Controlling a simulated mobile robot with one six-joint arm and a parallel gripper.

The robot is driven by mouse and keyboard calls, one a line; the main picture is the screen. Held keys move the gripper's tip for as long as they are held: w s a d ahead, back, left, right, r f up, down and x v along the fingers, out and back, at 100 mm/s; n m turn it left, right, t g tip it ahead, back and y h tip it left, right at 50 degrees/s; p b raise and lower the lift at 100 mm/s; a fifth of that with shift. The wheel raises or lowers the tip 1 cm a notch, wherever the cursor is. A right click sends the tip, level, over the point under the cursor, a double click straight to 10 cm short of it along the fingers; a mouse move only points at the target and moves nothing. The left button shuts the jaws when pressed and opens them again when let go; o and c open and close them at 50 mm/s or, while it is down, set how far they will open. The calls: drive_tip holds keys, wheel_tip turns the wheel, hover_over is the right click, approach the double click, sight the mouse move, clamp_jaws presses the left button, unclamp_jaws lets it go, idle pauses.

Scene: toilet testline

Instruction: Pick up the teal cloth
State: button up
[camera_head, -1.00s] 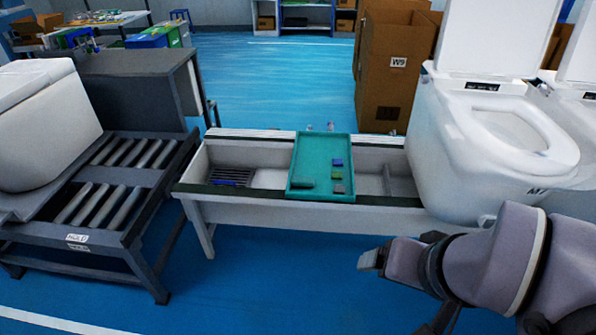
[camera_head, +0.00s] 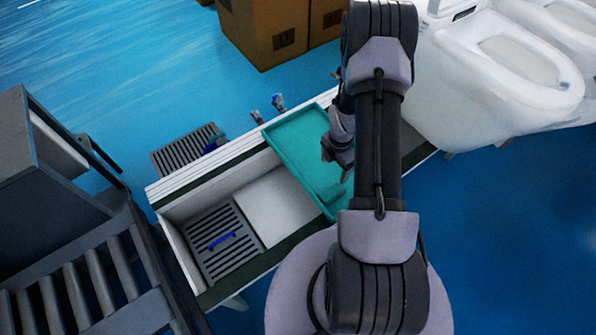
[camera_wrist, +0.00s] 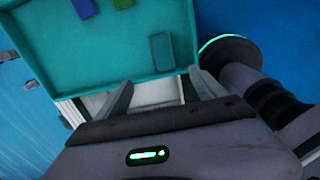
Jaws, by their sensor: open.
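The teal cloth (camera_wrist: 162,52) is a small dark-teal folded piece lying flat in the teal tray (camera_wrist: 60,60) in the wrist view. It sits near the tray rim closest to my gripper. In the head view the cloth (camera_head: 333,192) shows near the front corner of the tray (camera_head: 290,138). My gripper (camera_wrist: 163,90) is open and empty. In the wrist view its two fingers lie apart below the cloth in the picture, not around it. In the head view my arm reaches over the tray and hides its right side.
A blue piece (camera_wrist: 84,8) and a green piece (camera_wrist: 122,3) lie in the tray. The tray rests across a white trough bench (camera_head: 165,212) with a slotted grate (camera_head: 215,245). White toilets (camera_head: 500,60) stand at right, cardboard boxes (camera_head: 265,30) behind, a roller conveyor (camera_head: 90,275) at left.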

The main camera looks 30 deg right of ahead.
drive_tip(key=b, duration=0.4)
hover_over(331, 192)
drive_tip(key=f, duration=1.1)
drive_tip(key=shift+s+d+f, duration=0.1)
drive_tip(key=shift+d+f, duration=0.05)
drive_tip(key=shift+d, duration=0.05)
wheel_tip(331, 192, down, 6)
drive_tip(key=b, duration=0.2)
drive_tip(key=shift+a+b, duration=0.1)
drive_tip(key=shift+b, duration=0.2)
drive_tip(key=shift+c, duration=1.1)
drive_tip(key=c, duration=1.2)
drive_tip(key=shift+r, duration=0.35)
wheel_tip(331, 192, up, 4)
drive_tip(key=shift+f+p, duration=0.15)
drive_tip(key=shift+p, duration=1.05)
drive_tip(key=s+d+p, duration=0.1)
drive_tip(key=s, duration=0.4)
drive_tip(key=s+d, duration=0.2)
drive_tip(key=s, duration=0.3)
drive_tip(key=s+d+p, duration=0.1)
drive_tip(key=s+d, duration=0.1)
drive_tip(key=s, duration=0.3)
drive_tip(key=shift+r+p, duration=0.3)
drive_tip(key=shift+r, duration=0.1)
